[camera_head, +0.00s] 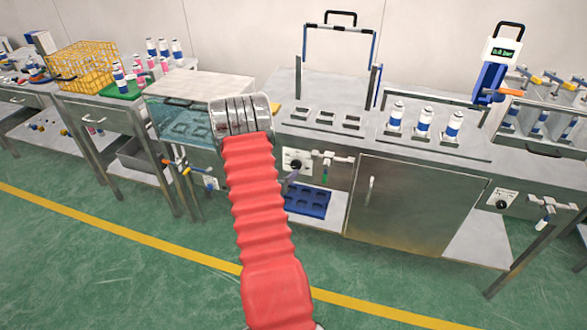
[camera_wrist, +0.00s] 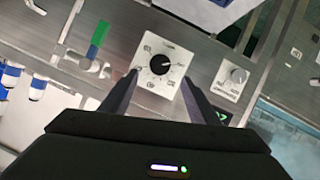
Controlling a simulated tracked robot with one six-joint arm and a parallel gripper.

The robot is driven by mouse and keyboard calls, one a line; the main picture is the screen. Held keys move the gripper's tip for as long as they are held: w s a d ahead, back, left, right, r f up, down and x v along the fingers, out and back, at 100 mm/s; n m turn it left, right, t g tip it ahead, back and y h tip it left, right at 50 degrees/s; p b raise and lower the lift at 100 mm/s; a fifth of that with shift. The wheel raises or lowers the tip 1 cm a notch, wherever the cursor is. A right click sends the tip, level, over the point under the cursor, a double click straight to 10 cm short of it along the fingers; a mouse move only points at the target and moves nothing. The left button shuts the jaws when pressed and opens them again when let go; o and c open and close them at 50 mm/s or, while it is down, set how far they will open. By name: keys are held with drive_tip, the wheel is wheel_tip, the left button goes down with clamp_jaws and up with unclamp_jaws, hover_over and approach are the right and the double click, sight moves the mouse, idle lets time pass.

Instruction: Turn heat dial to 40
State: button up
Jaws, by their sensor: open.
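A dial with a black round knob on a white square plate (camera_wrist: 160,65) sits between my gripper's fingertips in the wrist view. Its printed scale appears upside down and is too small to read. The knob's light mark seems to point right. My gripper (camera_wrist: 160,78) is open, with one dark finger on each side of the plate's lower part. I cannot tell whether the fingers touch the knob. In the head view the same dial plate (camera_head: 296,160) shows on the bench front, just right of my arm, which hides much of my gripper.
A green-handled valve (camera_head: 327,168) is close beside the dial. A steel cabinet door (camera_head: 410,205) and a blue tray (camera_head: 308,201) are nearby. White-and-blue cans (camera_head: 424,122) stand on the bench top.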

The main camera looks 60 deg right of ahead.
sight(295, 166)
drive_tip(key=x, duration=1)
drive_tip(key=shift+a, duration=0.1)
drive_tip(key=c, duration=1)
drive_tip(key=shift+a, duration=0.1)
drive_tip(key=shift+c, duration=0.2)
